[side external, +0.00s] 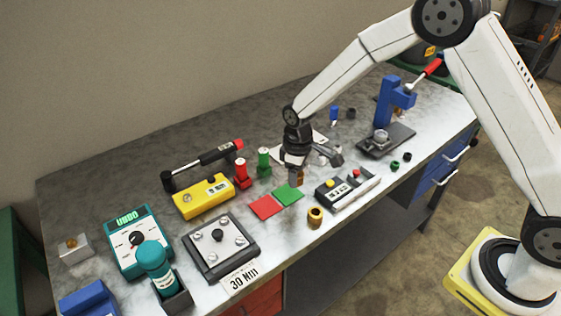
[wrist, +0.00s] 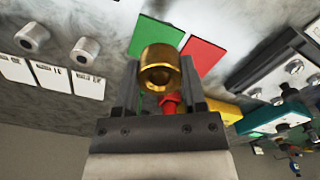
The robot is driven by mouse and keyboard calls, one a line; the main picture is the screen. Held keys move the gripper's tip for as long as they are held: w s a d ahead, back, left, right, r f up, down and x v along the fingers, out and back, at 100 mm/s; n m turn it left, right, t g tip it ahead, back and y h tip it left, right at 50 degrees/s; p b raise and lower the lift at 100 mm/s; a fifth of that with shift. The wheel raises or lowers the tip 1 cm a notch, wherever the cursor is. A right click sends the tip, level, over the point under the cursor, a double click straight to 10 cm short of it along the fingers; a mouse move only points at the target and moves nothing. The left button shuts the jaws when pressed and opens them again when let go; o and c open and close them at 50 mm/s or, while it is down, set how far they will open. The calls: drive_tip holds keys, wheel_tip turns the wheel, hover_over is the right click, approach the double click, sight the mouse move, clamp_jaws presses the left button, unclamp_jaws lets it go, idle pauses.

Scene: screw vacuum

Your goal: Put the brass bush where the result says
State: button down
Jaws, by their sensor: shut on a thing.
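My gripper (side external: 297,181) is shut on a brass bush (wrist: 160,69), held between its two fingers with the bore showing in the wrist view. In the side view the gripper is above the far edge of the green square (side external: 289,195), and the held bush is mostly hidden there. The red square (side external: 265,207) lies beside the green one. In the wrist view the green square (wrist: 156,36) and red square (wrist: 202,54) show beyond the bush. Whether the bush touches the surface is unclear. Another brass bush (side external: 315,217) stands on the bench in front.
A grey gauge (side external: 338,191) with a display, too small to read, stands right of the squares. A yellow instrument (side external: 204,197), red bottle (side external: 241,173) and green bottle (side external: 264,162) stand left. Steel bushes (wrist: 32,37) and white labels (wrist: 55,77) lie nearby. A blue press (side external: 390,103) stands behind right.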

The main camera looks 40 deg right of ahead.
sight(288, 193)
drive_tip(key=shift+w+a+f, duration=0.1)
drive_tip(key=shift+w+f, duration=1)
drive_tip(key=shift+f, duration=0.2)
drive_tip(key=shift+w+f, duration=0.3)
drive_tip(key=shift+f, duration=1.55)
drive_tip(key=shift+f, duration=0.15)
drive_tip(key=shift+c, duration=0.8)
unclamp_jaws()
wheel_tip(288, 193, up, 12)
drive_tip(key=shift+r, duration=0.2)
